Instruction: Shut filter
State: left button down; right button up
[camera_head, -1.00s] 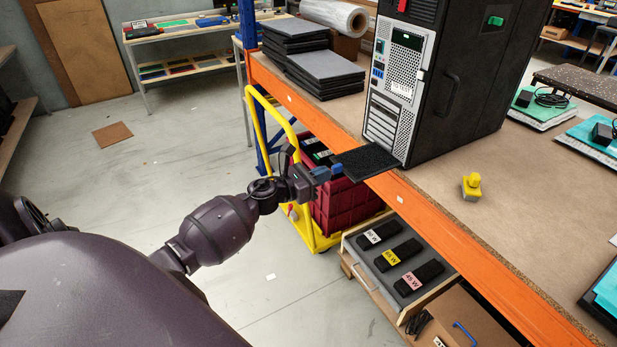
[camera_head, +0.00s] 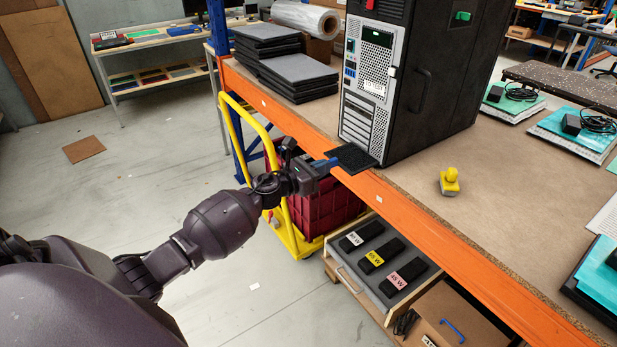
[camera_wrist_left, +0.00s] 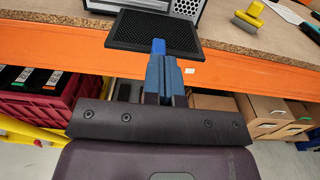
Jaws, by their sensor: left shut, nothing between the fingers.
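The filter (camera_head: 352,158) is a flat black mesh panel sticking out from under the black and silver computer tower (camera_head: 365,105), its outer end over the table edge. In the left wrist view the filter (camera_wrist_left: 140,33) lies straight ahead, with a bright blue tab (camera_wrist_left: 158,46) on its near edge. My left gripper (camera_head: 318,168) is shut and empty, its dark blue fingertips at the tab. They look touching, but exact contact is hard to tell. The filter's inner end is hidden under the tower. My right gripper is out of view.
The orange table edge (camera_head: 420,217) runs below the filter. An open drawer (camera_head: 380,262) with labelled black adapters sits under it.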

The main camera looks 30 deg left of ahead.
aim_at(359, 152)
pick_arm(q)
jog(key=b+x, duration=0.1)
jog(key=x, duration=0.3)
jog(key=b+x, duration=0.2)
jog(key=x, duration=0.3)
jog(key=shift+w+d+f, duration=0.1)
jog(key=shift+w+f, duration=0.15)
jog(key=shift+w, duration=0.05)
jog(key=shift+w+d, duration=0.15)
jog(key=shift+w, duration=0.15)
jog(key=shift+w+r, duration=0.1)
jog(key=shift+w, duration=0.1)
jog(key=shift+r, duration=0.3)
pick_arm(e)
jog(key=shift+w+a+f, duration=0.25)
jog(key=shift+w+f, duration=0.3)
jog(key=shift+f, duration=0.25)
pick_arm(q)
jog(key=shift+r, duration=0.1)
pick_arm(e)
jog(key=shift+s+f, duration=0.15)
